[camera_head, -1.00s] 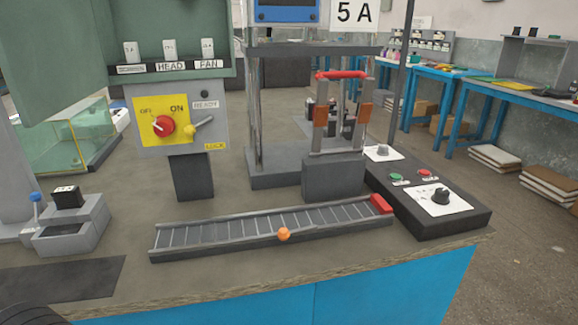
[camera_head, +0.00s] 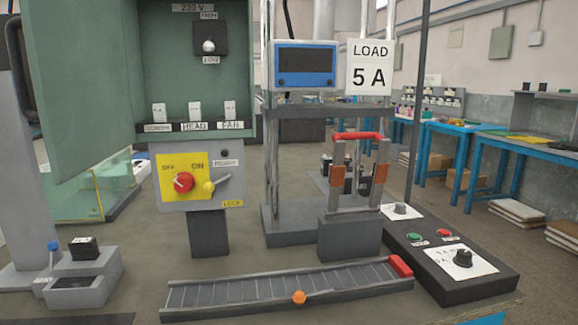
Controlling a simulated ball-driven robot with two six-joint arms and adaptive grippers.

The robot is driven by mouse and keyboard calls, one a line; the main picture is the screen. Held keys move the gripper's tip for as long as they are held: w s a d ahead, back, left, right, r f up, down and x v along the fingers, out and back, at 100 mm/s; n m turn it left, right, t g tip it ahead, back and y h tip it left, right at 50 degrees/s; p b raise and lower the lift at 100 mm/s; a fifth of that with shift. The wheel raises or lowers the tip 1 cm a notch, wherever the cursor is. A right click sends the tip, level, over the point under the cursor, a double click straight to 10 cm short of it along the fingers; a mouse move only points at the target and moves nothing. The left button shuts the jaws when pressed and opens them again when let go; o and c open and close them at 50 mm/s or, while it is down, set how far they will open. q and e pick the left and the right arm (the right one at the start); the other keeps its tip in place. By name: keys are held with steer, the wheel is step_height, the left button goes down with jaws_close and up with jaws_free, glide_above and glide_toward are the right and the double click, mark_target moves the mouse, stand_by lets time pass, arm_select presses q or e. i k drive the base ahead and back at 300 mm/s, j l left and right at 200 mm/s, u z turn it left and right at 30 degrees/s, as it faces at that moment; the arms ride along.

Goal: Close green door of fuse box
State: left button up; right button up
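The green fuse box (camera_head: 165,65) stands at the upper left on a dark post. Its green door (camera_head: 75,85) hangs open to the left, with a dark handle (camera_head: 17,65) at its far edge. Inside the box are a knob (camera_head: 208,46) under a 230 V label and a row of white fuses (camera_head: 194,109). Below the box is a grey panel with a yellow plate and a red rotary switch (camera_head: 183,182). Neither of my grippers shows in the view.
A conveyor-like rack (camera_head: 240,291) with an orange ball lies at the front of the bench. A small grey device (camera_head: 90,282) stands at left. A frame with a red-handled switch (camera_head: 357,136) and a black control box (camera_head: 470,285) stand at right.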

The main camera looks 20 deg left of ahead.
mark_target(77, 57)
steer(key=k+j+u, duration=0.2)
steer(key=j, duration=0.35)
steer(key=j+u, duration=0.15)
steer(key=j, duration=0.45)
steer(key=k+j+u, duration=0.2)
steer(key=j, duration=0.35)
steer(key=i, duration=0.1)
